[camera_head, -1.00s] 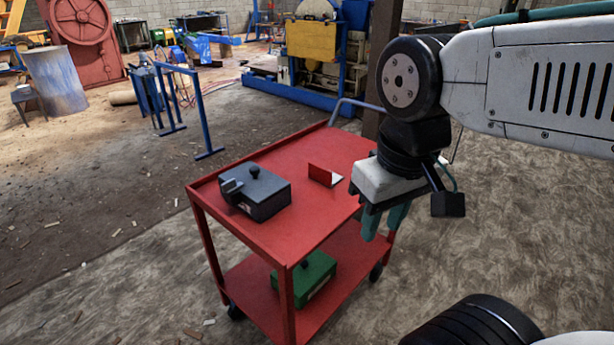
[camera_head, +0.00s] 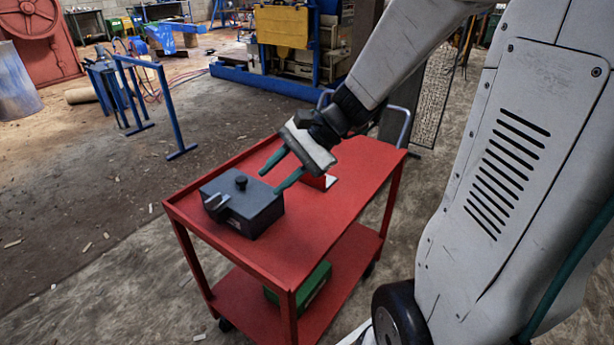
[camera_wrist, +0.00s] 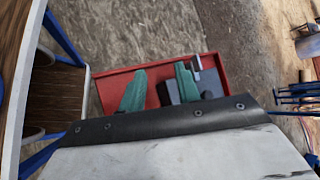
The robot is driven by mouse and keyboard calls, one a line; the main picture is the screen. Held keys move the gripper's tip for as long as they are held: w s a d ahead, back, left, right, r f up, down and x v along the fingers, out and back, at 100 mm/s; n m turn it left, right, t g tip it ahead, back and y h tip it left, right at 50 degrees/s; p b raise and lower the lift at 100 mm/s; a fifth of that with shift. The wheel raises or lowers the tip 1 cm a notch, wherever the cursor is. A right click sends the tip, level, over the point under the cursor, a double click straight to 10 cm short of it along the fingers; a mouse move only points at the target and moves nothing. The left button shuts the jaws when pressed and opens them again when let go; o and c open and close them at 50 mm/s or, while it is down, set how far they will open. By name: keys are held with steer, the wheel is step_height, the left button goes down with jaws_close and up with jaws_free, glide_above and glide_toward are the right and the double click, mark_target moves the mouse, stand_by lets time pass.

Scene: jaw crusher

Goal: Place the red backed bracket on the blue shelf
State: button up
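The bracket (camera_head: 330,181), with a red upright back and a whitish base, stands on the top of the red cart (camera_head: 325,215). My gripper (camera_head: 270,183) is partly in front of it and hides some of the back. The gripper's teal fingers are spread apart with nothing between them, above the cart and near the dark grey box (camera_head: 258,208). The wrist view also shows the open gripper (camera_wrist: 160,68); I cannot make out the bracket there. A unit with blue bars and brown boards (camera_wrist: 58,105) stands at the left of the wrist view, perhaps the blue shelf.
The dark grey box has a black knob and a lever, left of the bracket. A green box (camera_head: 308,284) sits on the cart's lower deck. A blue rail stand (camera_head: 160,105) stands behind the cart at left. The floor left of the cart is mostly clear.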

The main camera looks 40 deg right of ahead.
steer(key=w+d+f+m+t+h, duration=0.1)
steer(key=w+d+f+m+t, duration=0.2)
steer(key=d+f+m, duration=0.2)
steer(key=w+d+f+m+t+h, duration=0.2)
steer(key=w+d+f+m+t, duration=0.1)
steer(key=d+m, duration=0.4)
steer(key=w+d+f+m+t+h, duration=0.2)
steer(key=w+d+f+m, duration=0.3)
steer(key=d, duration=0.6)
steer(key=shift+w+d+f+m+t, duration=0.1)
steer(key=shift+f+m+t, duration=0.35)
steer(key=shift+f, duration=0.2)
steer(key=shift+w+d+f+m+t, duration=0.1)
steer(key=shift+f+m+t, duration=0.3)
steer(key=shift+f, duration=0.2)
steer(key=x, duration=0.7)
steer(key=shift+a+f, duration=0.1)
steer(key=shift+w, duration=0.15)
jaws_close()
